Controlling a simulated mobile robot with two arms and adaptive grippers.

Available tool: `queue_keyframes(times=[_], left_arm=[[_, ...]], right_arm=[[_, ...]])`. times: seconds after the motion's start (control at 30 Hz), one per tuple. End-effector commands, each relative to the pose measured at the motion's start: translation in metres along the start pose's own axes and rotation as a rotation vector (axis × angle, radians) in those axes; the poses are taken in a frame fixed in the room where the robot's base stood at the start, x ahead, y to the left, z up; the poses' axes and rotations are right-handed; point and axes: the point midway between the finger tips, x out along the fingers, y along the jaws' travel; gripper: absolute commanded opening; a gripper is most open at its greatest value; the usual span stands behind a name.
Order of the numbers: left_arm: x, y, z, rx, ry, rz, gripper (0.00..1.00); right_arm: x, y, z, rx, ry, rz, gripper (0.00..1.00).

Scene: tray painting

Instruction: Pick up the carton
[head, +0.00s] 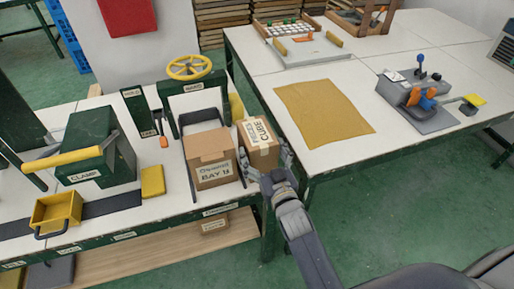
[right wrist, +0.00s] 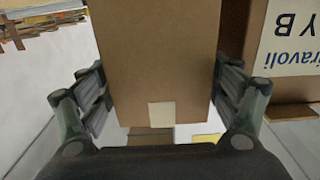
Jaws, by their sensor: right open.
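A brown carton (head: 260,150) with a pale "CUBE" label strip stands upright near the right edge of the left workbench. It fills the middle of the right wrist view (right wrist: 155,65), with a small pale patch low on its near face. My right gripper (head: 265,168) is open, with one finger on each side of this carton; I cannot tell if either finger touches it. A second, larger carton (head: 211,165), marked "BAY" and a blurred character, stands just left of it; its side shows at the right of the right wrist view (right wrist: 288,55). My left gripper is not in view.
A yellow handwheel press (head: 190,67) stands behind the cartons. A green clamp (head: 92,150) and yellow bin (head: 57,211) are at left. The right table holds a mustard cloth (head: 325,112) and a grey fixture (head: 418,105). A gap separates the benches.

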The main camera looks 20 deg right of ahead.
Motion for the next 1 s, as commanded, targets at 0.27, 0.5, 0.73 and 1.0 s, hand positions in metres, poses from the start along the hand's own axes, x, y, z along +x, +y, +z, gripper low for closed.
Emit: queue_keyframes(times=[0.27,0.5,0.73,1.0], left_arm=[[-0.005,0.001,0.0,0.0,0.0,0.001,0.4],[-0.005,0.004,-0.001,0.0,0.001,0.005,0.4],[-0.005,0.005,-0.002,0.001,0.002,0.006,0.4],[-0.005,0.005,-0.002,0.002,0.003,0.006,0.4]], right_arm=[[0.029,-0.001,-0.001,0.001,0.0,0.0,0.83],[0.03,-0.001,0.0,0.001,-0.001,0.0,0.83],[0.03,-0.001,0.0,0.001,-0.001,0.0,0.36],[0.031,-0.001,-0.004,0.001,0.006,-0.001,0.24]])
